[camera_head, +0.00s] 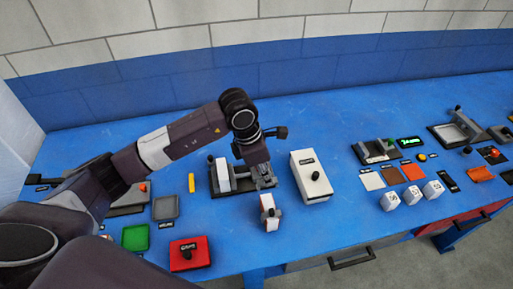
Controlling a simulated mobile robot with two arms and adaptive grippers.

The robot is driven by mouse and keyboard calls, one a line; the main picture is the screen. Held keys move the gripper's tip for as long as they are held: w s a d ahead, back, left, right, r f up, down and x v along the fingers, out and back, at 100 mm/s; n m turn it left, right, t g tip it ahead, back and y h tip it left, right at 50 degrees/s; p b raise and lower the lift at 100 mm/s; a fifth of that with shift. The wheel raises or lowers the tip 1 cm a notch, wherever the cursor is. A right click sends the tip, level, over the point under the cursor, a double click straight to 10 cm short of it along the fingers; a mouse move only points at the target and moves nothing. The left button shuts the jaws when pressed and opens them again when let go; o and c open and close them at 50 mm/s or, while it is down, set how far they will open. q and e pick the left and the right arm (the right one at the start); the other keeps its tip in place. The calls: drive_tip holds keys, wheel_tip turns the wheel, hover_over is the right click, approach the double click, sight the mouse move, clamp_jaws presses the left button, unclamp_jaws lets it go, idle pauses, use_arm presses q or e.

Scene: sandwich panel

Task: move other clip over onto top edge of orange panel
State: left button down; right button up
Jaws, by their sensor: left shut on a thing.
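My left gripper (266,184) points down at the middle of the table, just right of a dark fixture (236,190) that has a white upright block (222,174) in it. The gripper is shut on a small dark thing, too small to identify; it may be a clip. Just in front of it stands a small white and orange piece (267,201) with a dark part at its lower front, perhaps the panel with a clip. I cannot tell whether the gripper touches this piece. My right gripper is not in view.
A white box with a black knob (314,181) stands close right of the gripper. A red box (189,254), a green tray (135,237) and a grey tray (165,208) lie left. White cubes (411,195) and more fixtures fill the right.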

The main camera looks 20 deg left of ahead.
sight(266, 199)
use_arm(q)
drive_tip(key=shift+s+d+f, duration=0.15)
drive_tip(key=shift+s+f, duration=0.05)
drive_tip(key=shift+f, duration=0.5)
drive_tip(key=shift+f+b, duration=0.3)
drive_tip(key=shift+f, duration=0.3)
drive_tip(key=shift+f+b, duration=0.6)
drive_tip(key=shift+f, duration=0.1)
drive_tip(key=shift+b+x, duration=0.4)
drive_tip(key=shift+x, duration=0.5)
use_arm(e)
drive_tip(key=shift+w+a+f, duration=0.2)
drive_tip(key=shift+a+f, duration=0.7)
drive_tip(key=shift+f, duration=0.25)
use_arm(q)
drive_tip(key=shift+s+a, duration=0.1)
drive_tip(key=shift+a, duration=0.15)
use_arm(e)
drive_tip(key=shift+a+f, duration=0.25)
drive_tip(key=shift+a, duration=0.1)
